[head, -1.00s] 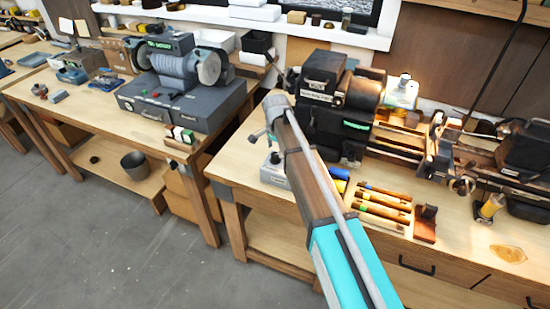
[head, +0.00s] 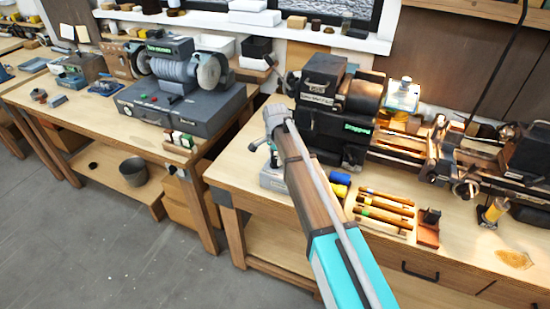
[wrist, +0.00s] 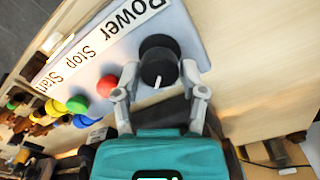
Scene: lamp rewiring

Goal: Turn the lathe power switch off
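The lathe (head: 335,100) stands on the right bench, and its green display (head: 357,128) reads "Stopped". Its pale grey control box (head: 272,180) sits at the bench's left end, partly hidden by my arm. In the wrist view the box (wrist: 190,25) carries a black power knob (wrist: 158,58) with a white mark, beside the "Power" label. A red button (wrist: 107,86) is by "Stop" and a green one (wrist: 77,104) by "Start". My gripper (wrist: 160,76) has one finger on each side of the knob, seemingly open with narrow gaps; contact is unclear.
Wooden-handled tools (head: 385,210) lie in front of the lathe, close to the arm. A blue and yellow item (head: 340,182) is right of the control box. A grinder (head: 180,75) stands on the left bench, across a floor gap.

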